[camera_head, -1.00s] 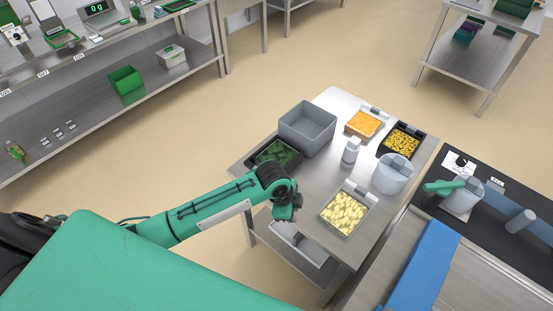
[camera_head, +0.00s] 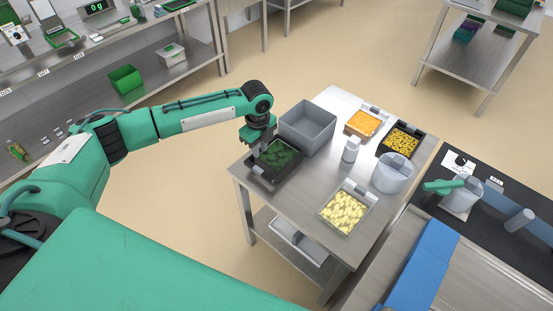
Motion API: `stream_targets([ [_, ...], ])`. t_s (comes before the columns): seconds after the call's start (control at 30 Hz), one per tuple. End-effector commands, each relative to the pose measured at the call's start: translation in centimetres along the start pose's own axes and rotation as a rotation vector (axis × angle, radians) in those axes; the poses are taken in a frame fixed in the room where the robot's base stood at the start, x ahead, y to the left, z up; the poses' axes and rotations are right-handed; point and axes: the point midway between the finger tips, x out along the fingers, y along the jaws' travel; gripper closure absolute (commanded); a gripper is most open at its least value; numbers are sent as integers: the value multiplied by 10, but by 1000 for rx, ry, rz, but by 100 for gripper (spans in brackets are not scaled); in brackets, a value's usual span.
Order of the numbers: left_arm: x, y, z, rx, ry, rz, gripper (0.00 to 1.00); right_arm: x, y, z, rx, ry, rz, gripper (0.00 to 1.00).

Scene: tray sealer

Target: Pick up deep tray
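A black tray (camera_head: 256,168) with dark green contents sits at the left corner of the steel table. A clear tray (camera_head: 328,213) of pale yellow pieces is near the front, an orange-filled tray (camera_head: 347,122) at the back and a black tray (camera_head: 386,155) of yellow pieces at the right. Which one is called the deep tray I cannot tell. My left gripper (camera_head: 260,150) points down at the far left edge of the green-filled tray. Its fingertips are small and partly hidden, so opening and contact are unclear. My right gripper is out of view.
A grey bin (camera_head: 307,130) stands just right of my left gripper. A white bottle (camera_head: 350,150) and a round grey container (camera_head: 393,174) stand on the table (camera_head: 300,196). Bare tabletop lies between the green-filled and pale yellow trays.

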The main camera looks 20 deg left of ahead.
Motion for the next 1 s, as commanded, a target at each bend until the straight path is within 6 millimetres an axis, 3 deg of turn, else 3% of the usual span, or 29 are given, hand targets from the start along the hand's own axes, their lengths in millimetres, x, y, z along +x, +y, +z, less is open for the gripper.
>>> stream_targets([
  [0.33,63,1,0,0,0,3,78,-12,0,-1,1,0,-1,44],
  [0.67,89,1,2,0,-1,3,78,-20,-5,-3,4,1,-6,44],
  [1.0,129,2,5,1,0,1,78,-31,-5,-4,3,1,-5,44],
])
